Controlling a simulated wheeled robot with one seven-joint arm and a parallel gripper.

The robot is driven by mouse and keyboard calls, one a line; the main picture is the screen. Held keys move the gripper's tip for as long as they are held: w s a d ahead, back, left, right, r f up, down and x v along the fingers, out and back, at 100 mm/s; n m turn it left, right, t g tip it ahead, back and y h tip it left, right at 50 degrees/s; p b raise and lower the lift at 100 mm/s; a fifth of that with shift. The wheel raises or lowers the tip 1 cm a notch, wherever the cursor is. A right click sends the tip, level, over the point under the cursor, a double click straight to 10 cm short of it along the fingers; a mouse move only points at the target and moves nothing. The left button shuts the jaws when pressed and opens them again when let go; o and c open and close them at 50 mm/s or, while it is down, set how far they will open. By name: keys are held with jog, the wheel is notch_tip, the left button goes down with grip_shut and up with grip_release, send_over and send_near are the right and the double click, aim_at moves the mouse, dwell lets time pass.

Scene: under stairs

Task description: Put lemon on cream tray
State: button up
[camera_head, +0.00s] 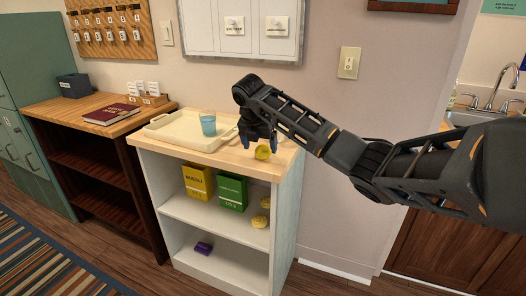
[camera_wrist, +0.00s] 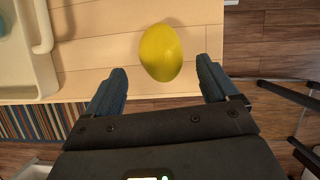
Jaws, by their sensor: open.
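A yellow lemon (camera_head: 262,152) lies on the wooden top of the white shelf unit, near its right front edge. In the wrist view the lemon (camera_wrist: 161,52) sits ahead of and between the two fingertips. My gripper (camera_head: 258,143) is open and empty just above and beside the lemon; its blue-grey fingers (camera_wrist: 160,82) are spread wider than the fruit. The cream tray (camera_head: 160,131) lies on the same top, to the left of the lemon. Its rim (camera_wrist: 41,30) shows at the left of the wrist view.
A blue cup (camera_head: 208,124) stands on the tray's right part. Below the top, a yellow box (camera_head: 198,182), a green box (camera_head: 232,192) and yellow fruits (camera_head: 260,221) stand on a shelf. A purple item (camera_head: 203,248) lies lower. A dark red book (camera_head: 111,114) lies on the left cabinet.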

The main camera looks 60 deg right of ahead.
aim_at(261, 148)
jog(key=shift+x, duration=1.55)
jog(key=shift+s+a+f, duration=0.1)
jog(key=c, duration=1.3)
